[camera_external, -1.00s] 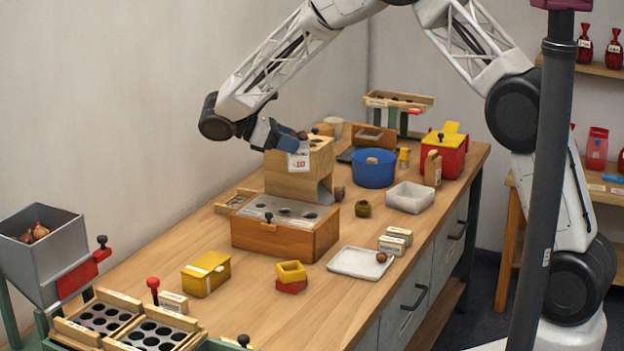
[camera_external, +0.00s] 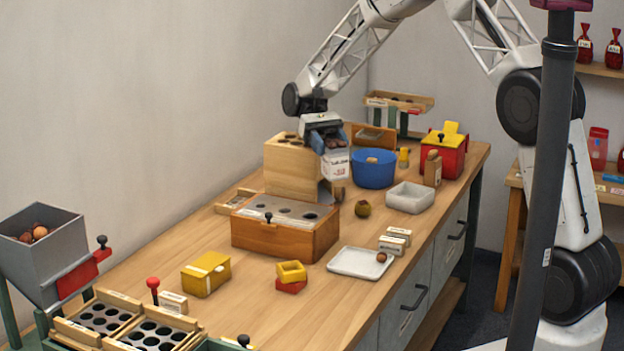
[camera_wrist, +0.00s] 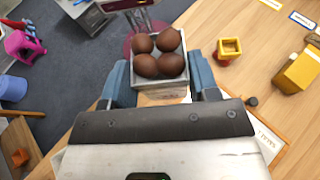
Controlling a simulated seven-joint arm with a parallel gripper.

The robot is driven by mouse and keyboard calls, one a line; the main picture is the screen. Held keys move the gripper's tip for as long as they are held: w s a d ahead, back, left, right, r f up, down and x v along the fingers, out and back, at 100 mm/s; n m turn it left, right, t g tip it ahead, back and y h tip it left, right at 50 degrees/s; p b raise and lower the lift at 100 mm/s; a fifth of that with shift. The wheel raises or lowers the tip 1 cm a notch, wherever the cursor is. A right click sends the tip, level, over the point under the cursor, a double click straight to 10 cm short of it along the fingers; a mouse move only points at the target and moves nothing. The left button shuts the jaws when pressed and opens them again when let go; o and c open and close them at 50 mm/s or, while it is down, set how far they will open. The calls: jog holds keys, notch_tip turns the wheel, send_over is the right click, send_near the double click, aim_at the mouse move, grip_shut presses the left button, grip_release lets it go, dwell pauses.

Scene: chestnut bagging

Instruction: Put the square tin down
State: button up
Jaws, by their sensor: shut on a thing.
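The square tin is pale, carries a printed label and holds several brown chestnuts. In the external view the tin (camera_external: 336,168) hangs at the right side of the tall wooden block, above the bench. In the wrist view the tin (camera_wrist: 160,91) sits between the two blue fingers, its opening facing the camera with the chestnuts inside. My gripper (camera_external: 325,135) is shut on the tin; in the wrist view my gripper (camera_wrist: 160,80) has one finger on each side of it. The tin's underside is hidden.
The wooden block (camera_external: 288,168) stands close by on the left, behind a holed box (camera_external: 284,236). Bare bench (camera_external: 335,325) lies in front.

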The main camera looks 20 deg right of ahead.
jog(key=m+y, duration=0.1)
jog(key=d+m+y, duration=0.1)
jog(key=y, duration=0.1)
jog(key=d+r+m+y, duration=0.1)
jog(key=m+y, duration=0.1)
jog(key=shift+s+t, duration=0.15)
jog(key=shift+t, duration=0.15)
jog(key=w+d+r+m+t+y, duration=0.4)
jog(key=d+r+m+t+y, duration=0.5)
jog(key=m+t, duration=0.5)
notch_tip(320, 180, down, 20)
jog(key=d+g, duration=0.1)
jog(key=shift+m+y, duration=0.3)
jog(key=shift+m, duration=0.1)
jog(key=shift+w+f, duration=0.1)
notch_tip(320, 180, down, 6)
jog(key=shift+f, duration=1.85)
jog(key=shift+f, duration=0.15)
